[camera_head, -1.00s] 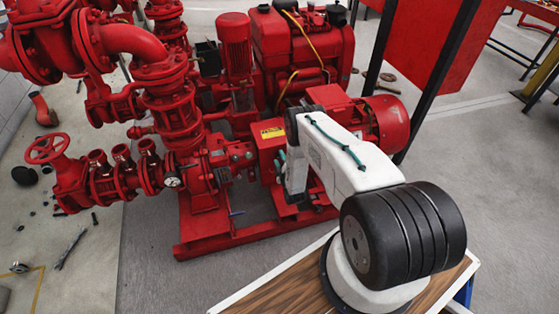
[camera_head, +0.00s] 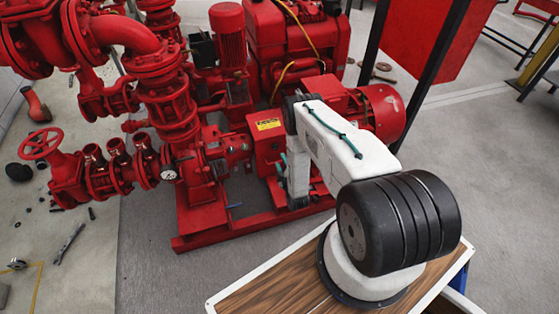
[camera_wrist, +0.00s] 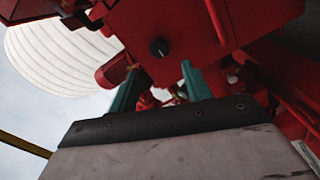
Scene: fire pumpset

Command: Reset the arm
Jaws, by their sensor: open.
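My white arm, with a thick black joint, stands on a wood-topped platform at the lower right in the head view. A red panel with a black knob (camera_wrist: 159,47) shows beyond the fingers. I cannot tell whether the fingers touch anything.
The red pumpset (camera_head: 215,235) with pipes, motor and engine fills the middle and left. A pressure gauge (camera_head: 169,174) and a valve handwheel (camera_head: 40,144) are at left. A red panel on black posts (camera_head: 437,35) stands at upper right. Grey floor is clear at right.

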